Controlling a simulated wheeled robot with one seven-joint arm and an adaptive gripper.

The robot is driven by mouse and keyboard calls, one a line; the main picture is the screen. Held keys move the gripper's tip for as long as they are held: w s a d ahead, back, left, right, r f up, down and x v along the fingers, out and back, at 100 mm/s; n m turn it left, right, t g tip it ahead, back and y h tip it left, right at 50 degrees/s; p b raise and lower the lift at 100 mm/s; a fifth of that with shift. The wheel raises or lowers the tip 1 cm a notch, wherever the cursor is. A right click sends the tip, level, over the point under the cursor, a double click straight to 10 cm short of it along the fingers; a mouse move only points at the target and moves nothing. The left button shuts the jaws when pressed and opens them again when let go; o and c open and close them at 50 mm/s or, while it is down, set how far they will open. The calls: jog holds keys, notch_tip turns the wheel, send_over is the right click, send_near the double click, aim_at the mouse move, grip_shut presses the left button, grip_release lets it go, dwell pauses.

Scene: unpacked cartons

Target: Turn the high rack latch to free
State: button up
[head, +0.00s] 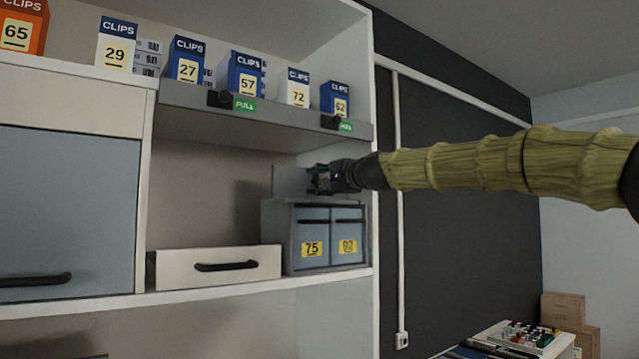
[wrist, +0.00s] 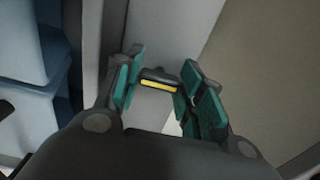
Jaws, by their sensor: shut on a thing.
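The latch (wrist: 158,84) shows in the wrist view as a small dark bar with a yellow stripe, on a pale grey plate (wrist: 156,107). My gripper (wrist: 157,73) has its teal finger pads on either side of the bar and is shut on it. In the head view my gripper (head: 318,180) reaches in from the right, just above the small grey drawer unit (head: 292,240) marked 75 and 92. A grey upright plate (head: 288,180) stands behind the fingers there. The latch itself is too small and too hidden to make out in the head view.
Above is a grey shelf (head: 200,99) with green PULL tags and several clip boxes (head: 245,75). A white drawer (head: 215,267) with a black handle lies left of the unit. The rack's white side post (head: 374,240) stands close by my arm.

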jog(key=shift+f, duration=0.1)
jog(key=o, duration=1)
